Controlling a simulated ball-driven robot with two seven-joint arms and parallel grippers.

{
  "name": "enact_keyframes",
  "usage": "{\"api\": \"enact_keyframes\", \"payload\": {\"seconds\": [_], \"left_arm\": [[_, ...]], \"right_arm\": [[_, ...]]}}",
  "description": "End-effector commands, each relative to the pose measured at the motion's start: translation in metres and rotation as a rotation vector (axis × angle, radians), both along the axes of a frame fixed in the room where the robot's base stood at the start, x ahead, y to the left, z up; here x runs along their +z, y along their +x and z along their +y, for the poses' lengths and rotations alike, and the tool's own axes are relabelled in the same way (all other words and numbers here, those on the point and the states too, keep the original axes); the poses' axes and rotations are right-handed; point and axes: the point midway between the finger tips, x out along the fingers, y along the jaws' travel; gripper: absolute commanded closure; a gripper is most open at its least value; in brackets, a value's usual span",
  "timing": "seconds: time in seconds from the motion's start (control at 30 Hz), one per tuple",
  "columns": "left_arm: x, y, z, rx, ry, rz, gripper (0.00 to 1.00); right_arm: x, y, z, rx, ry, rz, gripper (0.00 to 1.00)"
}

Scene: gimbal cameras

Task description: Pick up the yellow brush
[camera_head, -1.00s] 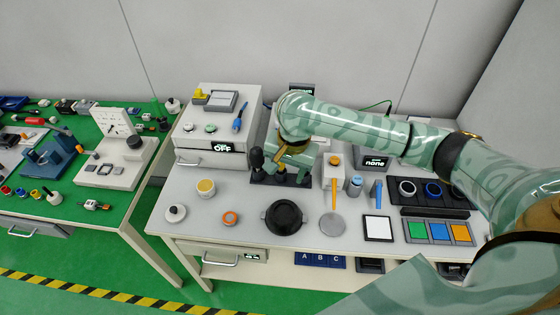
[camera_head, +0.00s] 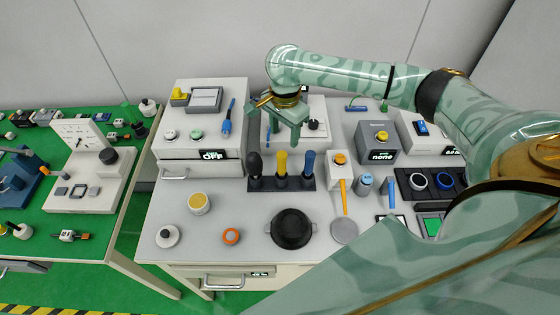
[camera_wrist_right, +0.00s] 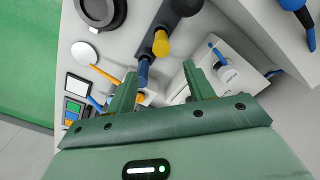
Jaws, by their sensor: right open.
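The yellow brush (camera_head: 282,162) stands upright in a dark rack (camera_head: 264,185), between a black-handled brush (camera_head: 255,165) on its left and a blue-handled brush (camera_head: 308,164) on its right. My right gripper (camera_head: 285,138) is open and empty, with its fingers pointing down just above and behind the yellow brush in the head view. In the right wrist view the yellow brush (camera_wrist_right: 160,44) shows beyond the gap between the open fingers (camera_wrist_right: 160,75). The blue brush (camera_wrist_right: 143,72) is close to the left finger there. My left gripper is out of view.
A black round dish (camera_head: 291,228) stands in front of the rack. An orange-handled paddle (camera_head: 344,230) is to its right. A box with an OFF display (camera_head: 205,155) stands to the left, and a grey box marked none (camera_head: 377,145) to the right.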

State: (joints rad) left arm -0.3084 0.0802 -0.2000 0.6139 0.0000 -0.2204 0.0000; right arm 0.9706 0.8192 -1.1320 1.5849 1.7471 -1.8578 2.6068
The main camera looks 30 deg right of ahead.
Motion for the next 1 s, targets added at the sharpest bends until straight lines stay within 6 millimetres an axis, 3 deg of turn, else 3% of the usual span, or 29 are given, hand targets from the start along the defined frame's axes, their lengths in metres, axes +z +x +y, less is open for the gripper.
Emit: {"api": "enact_keyframes", "payload": {"seconds": [0.03,0.1,0.37,0.63,0.9,1.0], "left_arm": [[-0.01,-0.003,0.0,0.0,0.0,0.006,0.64],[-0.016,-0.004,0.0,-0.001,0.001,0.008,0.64],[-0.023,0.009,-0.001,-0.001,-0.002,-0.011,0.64],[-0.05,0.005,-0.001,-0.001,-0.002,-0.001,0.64],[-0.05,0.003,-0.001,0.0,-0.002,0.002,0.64],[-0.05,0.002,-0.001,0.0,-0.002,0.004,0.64]], "right_arm": [[-0.018,-0.001,0.0,0.0,0.001,0.004,0.47],[-0.03,0.0,0.001,0.0,0.001,0.003,0.47],[-0.048,0.0,0.001,0.002,0.001,-0.001,0.47],[-0.092,0.0,0.006,0.001,0.0,0.002,0.47],[-0.095,0.001,0.006,0.002,-0.001,-0.002,0.47],[-0.095,0.001,0.005,0.003,-0.001,-0.002,0.72]]}}
